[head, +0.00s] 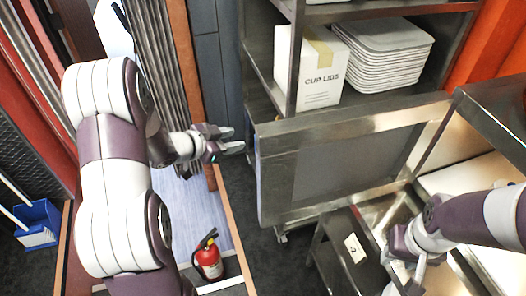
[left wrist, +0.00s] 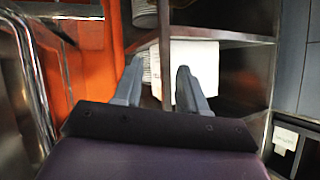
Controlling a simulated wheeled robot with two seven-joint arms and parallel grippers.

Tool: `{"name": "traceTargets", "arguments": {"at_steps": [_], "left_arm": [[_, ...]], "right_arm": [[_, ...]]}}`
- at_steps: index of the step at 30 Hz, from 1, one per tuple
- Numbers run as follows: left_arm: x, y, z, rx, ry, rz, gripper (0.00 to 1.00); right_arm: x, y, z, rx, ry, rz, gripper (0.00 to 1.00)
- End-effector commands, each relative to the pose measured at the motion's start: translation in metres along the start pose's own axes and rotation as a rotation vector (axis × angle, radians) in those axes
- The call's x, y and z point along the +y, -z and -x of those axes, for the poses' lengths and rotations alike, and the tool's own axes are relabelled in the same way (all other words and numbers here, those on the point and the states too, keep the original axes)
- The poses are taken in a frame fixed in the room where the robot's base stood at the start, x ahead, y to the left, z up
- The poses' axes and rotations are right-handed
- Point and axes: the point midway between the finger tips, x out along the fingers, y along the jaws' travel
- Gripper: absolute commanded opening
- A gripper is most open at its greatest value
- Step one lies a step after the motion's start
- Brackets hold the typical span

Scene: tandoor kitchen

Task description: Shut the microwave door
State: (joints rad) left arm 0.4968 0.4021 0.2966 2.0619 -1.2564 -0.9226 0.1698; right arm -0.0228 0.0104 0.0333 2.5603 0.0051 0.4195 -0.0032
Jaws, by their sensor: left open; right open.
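The microwave door (head: 280,165) stands open in the head view, a wide steel frame around a dark grey panel. Its free edge is at the left; the microwave's steel body (head: 490,115) is at the right. My left gripper (head: 238,139) is open and empty just left of the door's free edge, seemingly apart from it. In the left wrist view its two fingers (left wrist: 158,80) are spread, with no door clearly between them. My right gripper (head: 403,268) is low at the right, over the counter, in front of the door; its fingertips are partly hidden.
A steel shelf (head: 265,75) behind the door holds a "cup lids" carton (head: 312,75) and stacked white trays (head: 385,60). A red fire extinguisher (head: 208,260) stands on the floor below my left gripper. A blue dustpan (head: 38,222) is at far left.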

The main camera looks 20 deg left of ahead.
Motion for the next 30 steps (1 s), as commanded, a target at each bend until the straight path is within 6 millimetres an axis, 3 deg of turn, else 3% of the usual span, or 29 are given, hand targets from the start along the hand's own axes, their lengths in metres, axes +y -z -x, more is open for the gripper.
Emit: {"name": "traceTargets", "arguments": {"at_steps": [3,6,10,14,21,30], "left_arm": [[0.025,0.003,0.038,0.29,-0.287,-0.007,0.42],[0.046,0.0,0.076,0.453,-0.475,0.03,0.42],[0.061,0.001,0.099,0.541,-0.589,0.063,0.42],[0.075,0.015,0.086,0.549,-0.604,0.065,0.42],[0.107,0.046,0.043,0.548,-0.603,0.063,0.42],[0.124,0.062,0.017,0.546,-0.597,0.061,0.42]], "right_arm": [[0.0,0.002,0.014,0.0,0.0,0.0,0.43],[0.0,0.002,0.017,0.0,0.0,0.0,0.43],[0.0,0.002,0.02,0.0,0.0,0.0,0.43],[0.0,0.003,0.027,0.0,0.0,0.0,0.43],[0.0,0.005,0.043,0.0,0.0,0.0,0.43],[0.0,0.006,0.049,0.0,0.0,0.0,0.43]]}}
